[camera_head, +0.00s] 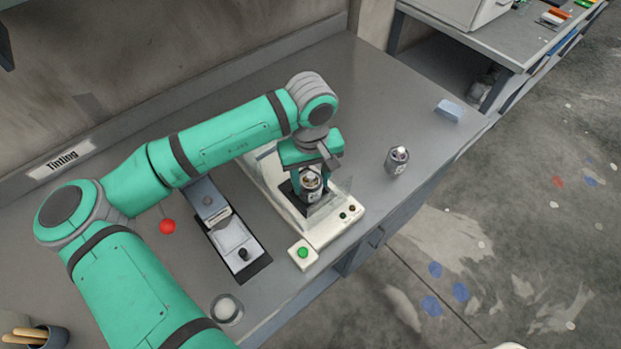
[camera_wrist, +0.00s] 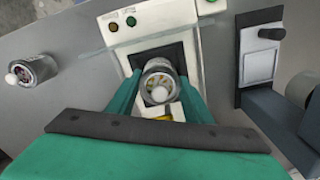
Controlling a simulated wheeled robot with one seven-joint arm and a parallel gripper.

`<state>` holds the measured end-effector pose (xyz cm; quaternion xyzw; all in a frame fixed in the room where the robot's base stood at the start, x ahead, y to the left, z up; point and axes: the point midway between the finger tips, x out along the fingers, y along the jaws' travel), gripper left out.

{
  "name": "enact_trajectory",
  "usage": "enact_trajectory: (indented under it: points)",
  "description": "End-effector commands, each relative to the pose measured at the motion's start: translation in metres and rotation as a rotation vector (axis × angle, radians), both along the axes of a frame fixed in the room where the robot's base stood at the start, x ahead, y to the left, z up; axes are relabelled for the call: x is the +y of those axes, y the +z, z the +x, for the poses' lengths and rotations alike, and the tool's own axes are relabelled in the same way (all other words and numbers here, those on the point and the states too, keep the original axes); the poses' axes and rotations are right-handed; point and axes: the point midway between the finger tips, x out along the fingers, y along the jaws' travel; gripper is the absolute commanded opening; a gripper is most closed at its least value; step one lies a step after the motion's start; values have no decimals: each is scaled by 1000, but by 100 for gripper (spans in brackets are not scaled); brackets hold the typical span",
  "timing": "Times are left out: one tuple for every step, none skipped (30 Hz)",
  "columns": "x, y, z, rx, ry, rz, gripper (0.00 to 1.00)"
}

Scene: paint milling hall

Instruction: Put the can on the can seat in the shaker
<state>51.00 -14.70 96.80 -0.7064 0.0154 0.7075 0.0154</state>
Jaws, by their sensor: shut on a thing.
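A small metal can (camera_head: 311,181) with a pale knob on its lid is between the fingers of my gripper (camera_head: 308,186). In the wrist view the can (camera_wrist: 159,83) sits between the two green fingers of my gripper (camera_wrist: 158,92), which are shut on it. The can is over the dark square seat area (camera_wrist: 163,57) of the white shaker (camera_head: 325,228). I cannot tell whether its base touches the seat. A clear guard (camera_head: 330,210) stands at the shaker's front side. The shaker's rear part is partly hidden by my arm.
A second similar can (camera_head: 397,160) stands on the bench to the right, apart from the shaker. A green button box (camera_head: 303,254) is at the shaker's front. A device with a black knob (camera_head: 238,250) lies left. A blue-grey block (camera_head: 450,110) sits near the bench's right end.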

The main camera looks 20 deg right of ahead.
Motion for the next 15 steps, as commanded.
enact_trajectory:
  points:
    - [0, 0, 0, -1, 0, 0, 15]
    - [0, 0, 0, -1, 0, 0, 15]
    - [0, 1, 0, -1, 0, 0, 15]
    - [0, 1, 0, -1, 1, 0, 15]
    - [0, 1, 0, -1, 1, 0, 15]
    - [0, 0, 0, -1, 1, 0, 15]
    - [0, 0, 0, -1, 1, -1, 15]
    - [0, -1, 0, -1, 1, -1, 15]
    - [0, -2, 0, -1, 1, -1, 15]
    - [0, -3, 0, -1, 1, -1, 15]
    - [0, -3, 1, -2, 1, 0, 53]
    - [0, -2, 1, -2, 1, 0, 63]
    - [0, -2, 1, -2, 1, 0, 65]
    - [0, -2, 1, -1, 1, 0, 65]
    - [0, -2, 1, -1, 1, 0, 65]
